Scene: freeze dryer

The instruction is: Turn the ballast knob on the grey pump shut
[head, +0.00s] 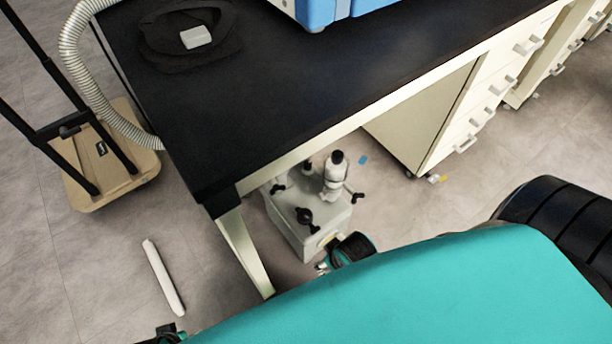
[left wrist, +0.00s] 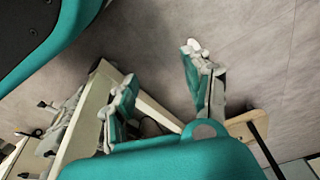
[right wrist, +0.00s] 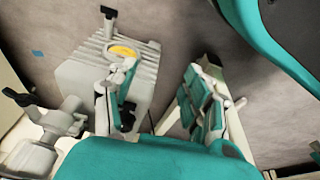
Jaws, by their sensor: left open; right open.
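The grey pump (head: 290,228) stands on the floor under the bench's front corner. A black knob (head: 305,217) sits on its near top side, and other black handles show around it. I cannot tell for sure which is the ballast knob. In the right wrist view the pump's ribbed body (right wrist: 75,85) carries a yellow disc, with a dark knob (right wrist: 127,119) partly hidden behind one finger. My right gripper (head: 328,263) is open and empty beside the pump's near end, partly hidden by my teal arm; its fingers spread in the right wrist view (right wrist: 155,78). My left gripper (left wrist: 160,65) is open and empty.
The black bench top (head: 270,100) and its pale leg (head: 243,250) overhang and flank the pump. A drawer cabinet (head: 430,115) stands to the right. A wooden-based cart (head: 110,185) and a white rod (head: 163,278) are on the left floor.

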